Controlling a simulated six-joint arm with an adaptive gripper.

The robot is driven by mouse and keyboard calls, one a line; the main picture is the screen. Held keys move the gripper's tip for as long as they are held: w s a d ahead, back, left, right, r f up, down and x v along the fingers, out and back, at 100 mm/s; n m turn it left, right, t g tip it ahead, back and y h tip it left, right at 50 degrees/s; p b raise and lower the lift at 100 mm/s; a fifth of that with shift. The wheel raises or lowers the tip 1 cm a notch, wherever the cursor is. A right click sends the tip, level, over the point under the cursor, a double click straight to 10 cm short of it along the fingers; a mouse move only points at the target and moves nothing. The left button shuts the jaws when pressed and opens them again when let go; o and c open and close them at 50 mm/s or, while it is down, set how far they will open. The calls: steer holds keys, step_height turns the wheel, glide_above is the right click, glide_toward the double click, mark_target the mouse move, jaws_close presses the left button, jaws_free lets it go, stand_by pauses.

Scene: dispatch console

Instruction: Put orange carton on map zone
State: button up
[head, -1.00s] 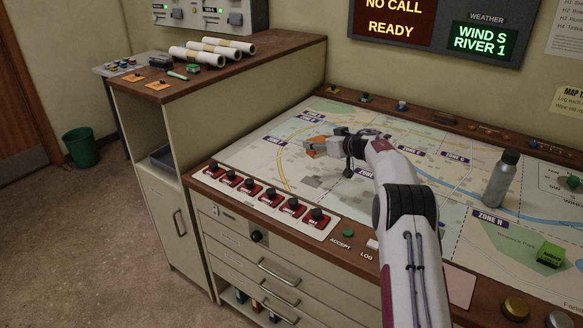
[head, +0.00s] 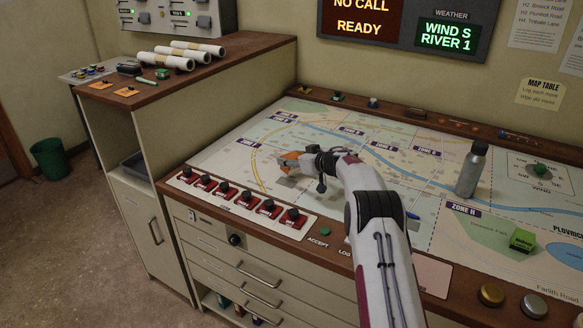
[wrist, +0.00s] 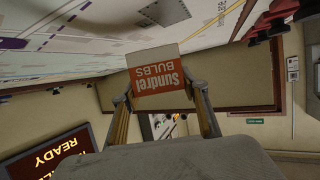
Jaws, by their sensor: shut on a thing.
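The orange carton (wrist: 163,82), orange and white with "Sundrel BULBS" printed on it, is between my gripper's fingers (wrist: 158,96) in the wrist view. In the head view the carton (head: 290,157) shows small at the tip of my gripper (head: 298,160), over the left part of the map table (head: 232,157). My gripper is shut on it. I cannot tell whether the carton touches the map. My arm hides part of the map's middle.
A grey bottle (head: 471,172) stands on the map to the right. A green box (head: 522,240) lies farther right. Red switches (head: 243,197) line the front left edge. A wooden-topped cabinet (head: 225,52) rises at the left. Map beside the carton is clear.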

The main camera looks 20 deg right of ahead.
mark_target(296, 168)
steer(key=shift+f, duration=1.8)
steer(key=shift+f, duration=0.1)
steer(key=o, duration=1.1)
steer(key=shift+s+d+r, duration=0.1)
steer(key=shift+s+r, duration=0.05)
steer(key=shift+r, duration=0.05)
steer(key=shift+s, duration=0.1)
steer(key=shift+v, duration=5.7)
steer(key=shift+d, duration=0.1)
